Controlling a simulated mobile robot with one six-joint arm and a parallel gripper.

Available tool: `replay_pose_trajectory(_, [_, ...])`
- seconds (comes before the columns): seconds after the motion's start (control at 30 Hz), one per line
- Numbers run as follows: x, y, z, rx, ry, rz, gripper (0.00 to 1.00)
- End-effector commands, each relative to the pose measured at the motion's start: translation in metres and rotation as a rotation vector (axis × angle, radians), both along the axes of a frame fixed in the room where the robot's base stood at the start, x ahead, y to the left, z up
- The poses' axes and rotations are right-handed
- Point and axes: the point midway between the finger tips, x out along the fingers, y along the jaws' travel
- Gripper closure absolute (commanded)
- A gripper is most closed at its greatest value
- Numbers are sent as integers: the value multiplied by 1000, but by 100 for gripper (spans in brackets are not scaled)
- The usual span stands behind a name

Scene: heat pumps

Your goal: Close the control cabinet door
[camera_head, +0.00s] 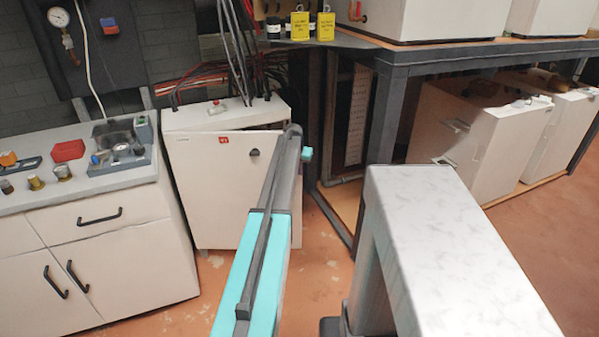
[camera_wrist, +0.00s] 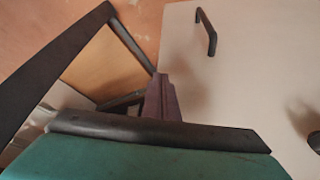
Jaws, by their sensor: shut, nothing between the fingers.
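The control cabinet (camera_head: 185,119) is a white box standing on the floor left of the middle. Its white door (camera_head: 210,185) has a small red label and a dark knob. The door stands slightly ajar, with a dark gap along its top right. My arm covers part of its right side. In the wrist view, the pale door panel (camera_wrist: 240,75) fills the right side, with a black handle (camera_wrist: 207,32). My gripper (camera_wrist: 162,92) is shut and empty, close by the door's edge. I cannot tell whether it touches the door.
A workbench (camera_head: 120,240) with drawers and doors stands left of the cabinet. A dark-framed rack (camera_head: 390,85) with white units is on the right. Some reddish floor (camera_head: 325,255) is free before the cabinet.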

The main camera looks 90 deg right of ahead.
Motion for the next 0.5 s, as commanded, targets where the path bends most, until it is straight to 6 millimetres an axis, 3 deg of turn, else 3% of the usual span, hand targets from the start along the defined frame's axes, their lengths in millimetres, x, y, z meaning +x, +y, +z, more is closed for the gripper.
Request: replay_pose_trajectory(0.5, [4,11,0,1,0,3,100])
